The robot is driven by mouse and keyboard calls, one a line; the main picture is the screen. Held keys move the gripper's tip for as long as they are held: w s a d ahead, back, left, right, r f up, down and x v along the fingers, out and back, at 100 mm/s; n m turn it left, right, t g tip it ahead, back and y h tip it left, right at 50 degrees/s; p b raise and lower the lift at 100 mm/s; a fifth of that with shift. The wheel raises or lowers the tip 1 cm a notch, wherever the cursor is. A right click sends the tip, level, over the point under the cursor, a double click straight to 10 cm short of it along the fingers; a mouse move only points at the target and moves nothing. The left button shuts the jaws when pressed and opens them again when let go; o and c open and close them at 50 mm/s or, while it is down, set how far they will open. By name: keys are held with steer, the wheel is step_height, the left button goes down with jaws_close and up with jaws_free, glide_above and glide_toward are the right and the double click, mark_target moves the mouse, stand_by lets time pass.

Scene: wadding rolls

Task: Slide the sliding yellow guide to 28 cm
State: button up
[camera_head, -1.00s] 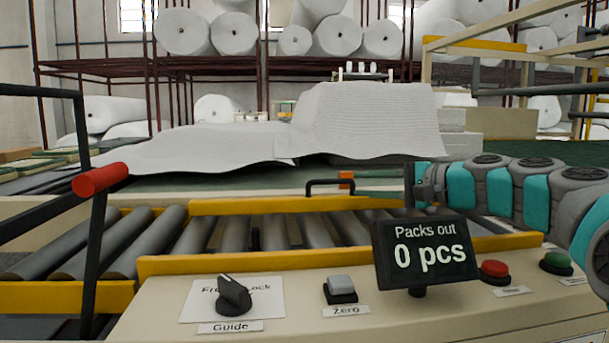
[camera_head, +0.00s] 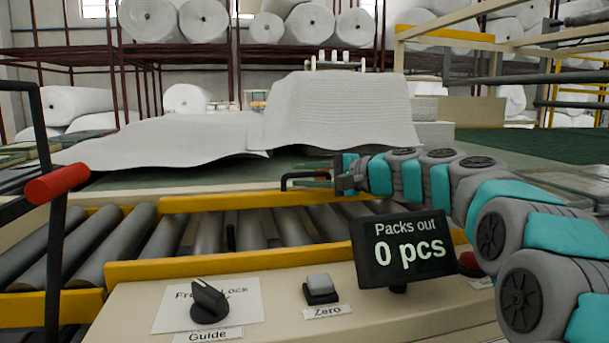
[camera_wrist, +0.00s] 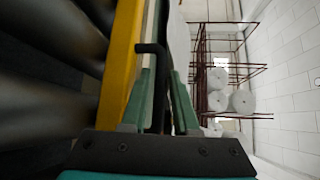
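The yellow guide (camera_head: 250,201) is the far yellow bar along the roller bed, with a black handle (camera_head: 284,182) on it. My gripper (camera_head: 318,175) reaches in from the right. It is open, with the fingers (camera_wrist: 160,100) apart on either side of the handle and gaps visible. A black Guide knob (camera_head: 209,301) sits on a Free/Lock label, its pointer tilted up-left. I see no readable centimetre scale.
A near yellow rail (camera_head: 190,268) borders the grey rollers (camera_head: 125,232). The display (camera_head: 408,250) reads 0 pcs beside a grey Zero button (camera_head: 319,286). A red-ended lever (camera_head: 57,184) stands at left. White wadding (camera_head: 335,112) lies behind the guide.

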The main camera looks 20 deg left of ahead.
steer(key=shift+c, duration=0.3)
jaws_close()
stand_by(1.1)
